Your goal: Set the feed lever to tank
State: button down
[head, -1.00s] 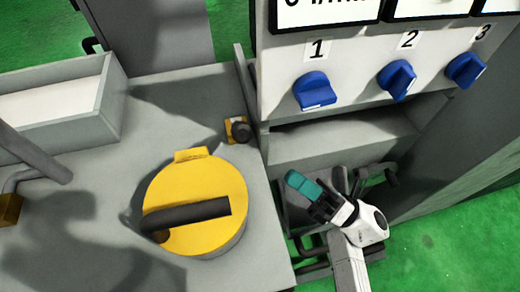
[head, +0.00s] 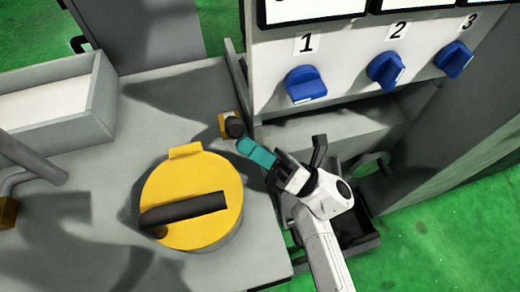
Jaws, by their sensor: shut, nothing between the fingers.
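A small black knob (head: 234,127) on a yellow base sits at the right edge of the grey bench. A yellow round drum (head: 190,230) with a dark bar-shaped handle (head: 182,209) across its top stands on the bench. No lever carries a readable "tank" mark, so I cannot tell which of these is the feed lever. My gripper (head: 256,153) has teal fingertips and is shut with nothing in it. In the picture its tips are just below and right of the black knob; I cannot tell whether they touch it.
A grey panel with blue knobs numbered 1 (head: 306,85), 2 (head: 386,71) and 3 (head: 454,60) stands above a shelf recess at the right. A grey open box (head: 103,105) lies at the left. A pipe (head: 35,158) crosses the left edge. Green floor shows at lower right.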

aim_at(232, 123)
dwell(0.3)
jog(key=w+a+r+m+t+h+p, duration=0.1)
jog(key=w+r+m+h+p, duration=0.3)
jog(key=p, duration=0.9)
jog(key=shift+w+a+r+m+t+h+p, duration=0.15)
jog(key=shift+r+m+t+h+p, duration=0.35)
jog(key=shift+r+m, duration=0.75)
jog(key=shift+f+m, duration=0.2)
jog(key=shift+m, duration=0.05)
